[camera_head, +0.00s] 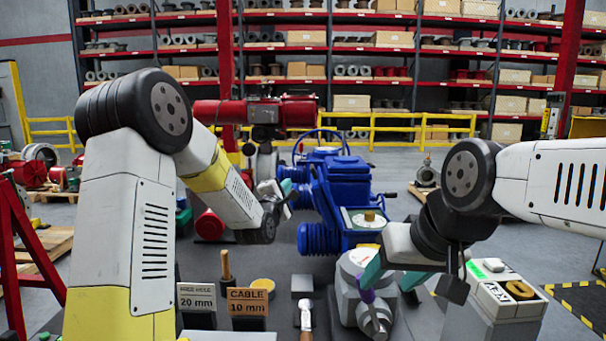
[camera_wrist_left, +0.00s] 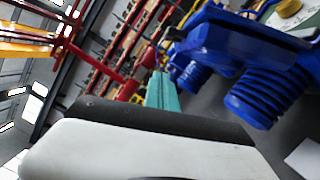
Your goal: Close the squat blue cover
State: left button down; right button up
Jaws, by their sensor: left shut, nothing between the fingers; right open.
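The blue valve actuator (camera_head: 343,206) stands in the middle of the bench, with a ribbed blue cylinder (camera_head: 312,238) at its lower left. Its opened top shows a pale face with a brass knob (camera_head: 369,216). A raised blue panel behind that face looks like the cover; I cannot tell its exact edges. The left wrist view shows blue housing (camera_wrist_left: 245,45) and ribs close by. My left gripper (camera_head: 286,189) is shut and empty, left of the actuator, its teal fingers (camera_wrist_left: 162,95) apart from it. My right gripper (camera_head: 392,278) is open over a grey valve body (camera_head: 350,290).
Signs reading 20 mm (camera_head: 197,297) and 10 mm (camera_head: 247,301) stand at the front left. A handled tool (camera_head: 306,315) lies near the front middle. A box marked KEY (camera_head: 497,295) is at the right. A red actuator (camera_head: 255,110) is behind.

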pick_arm(q)
jog(key=w+d+r, duration=0.2)
jog(key=w+d, duration=0.3)
jog(key=w, duration=0.1)
jog(key=shift+w, duration=0.35)
jog(key=shift+d+r, duration=0.15)
jog(key=shift+d, duration=0.05)
